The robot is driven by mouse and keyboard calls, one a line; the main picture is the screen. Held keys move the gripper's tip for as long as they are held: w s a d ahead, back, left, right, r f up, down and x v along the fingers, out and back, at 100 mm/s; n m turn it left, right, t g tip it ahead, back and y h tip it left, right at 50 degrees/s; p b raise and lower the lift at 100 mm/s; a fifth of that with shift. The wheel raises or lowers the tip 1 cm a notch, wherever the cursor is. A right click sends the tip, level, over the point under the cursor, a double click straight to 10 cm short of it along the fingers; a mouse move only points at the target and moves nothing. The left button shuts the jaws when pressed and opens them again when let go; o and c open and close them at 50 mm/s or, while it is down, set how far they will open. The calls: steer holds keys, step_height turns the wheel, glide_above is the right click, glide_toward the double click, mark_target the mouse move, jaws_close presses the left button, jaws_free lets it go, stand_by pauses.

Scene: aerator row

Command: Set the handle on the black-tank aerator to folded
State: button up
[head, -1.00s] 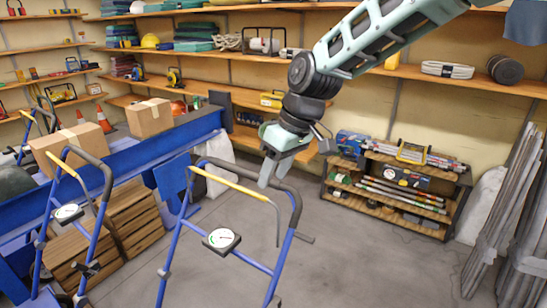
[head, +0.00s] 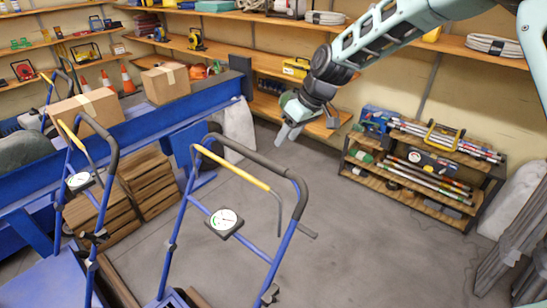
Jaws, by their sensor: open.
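The tanks are mostly below the picture edge, and I cannot tell which aerator has the black tank. My gripper (head: 283,138) is open and empty. It points down, just above the nearer handle's grip in the picture, apart from it.
A low rack (head: 420,175) with rods and tools stands at the right. A blue bench (head: 150,117) with cardboard boxes (head: 165,83) runs along the left, beside stacked wooden crates (head: 150,180). Wall shelves line the back. The grey floor (head: 370,250) right of the nearer handle is clear.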

mark_target(272, 161)
steer(key=p+x, duration=0.2)
steer(key=x, duration=0.8)
steer(key=shift+f, duration=0.15)
jaws_close()
